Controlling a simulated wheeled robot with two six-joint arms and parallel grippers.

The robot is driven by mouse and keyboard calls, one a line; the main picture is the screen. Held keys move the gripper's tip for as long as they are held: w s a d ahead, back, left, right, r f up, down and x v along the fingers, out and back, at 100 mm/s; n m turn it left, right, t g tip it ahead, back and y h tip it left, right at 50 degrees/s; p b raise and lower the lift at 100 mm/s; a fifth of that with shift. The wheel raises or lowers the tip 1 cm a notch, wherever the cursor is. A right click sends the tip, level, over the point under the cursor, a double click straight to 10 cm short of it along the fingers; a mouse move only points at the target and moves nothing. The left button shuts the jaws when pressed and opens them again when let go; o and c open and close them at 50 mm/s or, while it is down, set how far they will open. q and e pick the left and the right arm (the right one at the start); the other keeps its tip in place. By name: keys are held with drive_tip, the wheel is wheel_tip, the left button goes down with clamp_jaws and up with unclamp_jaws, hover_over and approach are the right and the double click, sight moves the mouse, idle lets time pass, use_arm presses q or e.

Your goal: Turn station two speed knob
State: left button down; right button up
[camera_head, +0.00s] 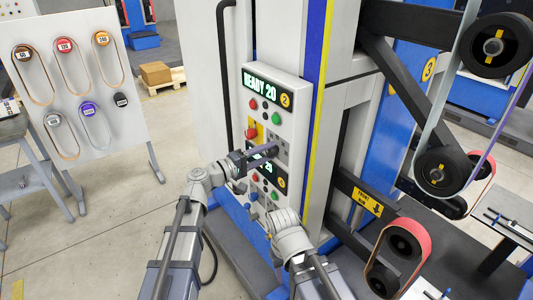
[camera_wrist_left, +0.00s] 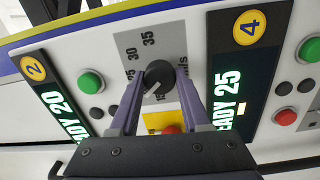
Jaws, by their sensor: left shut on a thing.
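The station two panel shows a "READY 20" display (camera_head: 260,85) and a yellow "2" badge (camera_head: 286,100) in the head view. The badge (camera_wrist_left: 33,68) is also at the left of the left wrist view. A round black knob (camera_wrist_left: 159,75) sits on a grey scale plate (camera_wrist_left: 165,42) marked 25, 30 and 35, between the station two and station four displays. My left gripper (camera_wrist_left: 160,85) is shut on the knob, one finger on each side. In the head view my left gripper (camera_head: 270,151) reaches the panel and hides the knob.
Green (camera_wrist_left: 91,81) and red (camera_wrist_left: 171,129) buttons lie close to the left fingers. The "READY 25" display (camera_wrist_left: 228,105) stands to the right. My right arm's wrist (camera_head: 289,236) is near the lower panel. Belts and black rollers (camera_head: 443,170) are at right.

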use_arm(q)
drive_tip(key=shift+c, duration=1.8)
unclamp_jaws()
drive_tip(key=shift+a, duration=0.1)
drive_tip(key=v, duration=0.7)
drive_tip(key=shift+s+a, duration=0.2)
drive_tip(key=shift+a, duration=0.1)
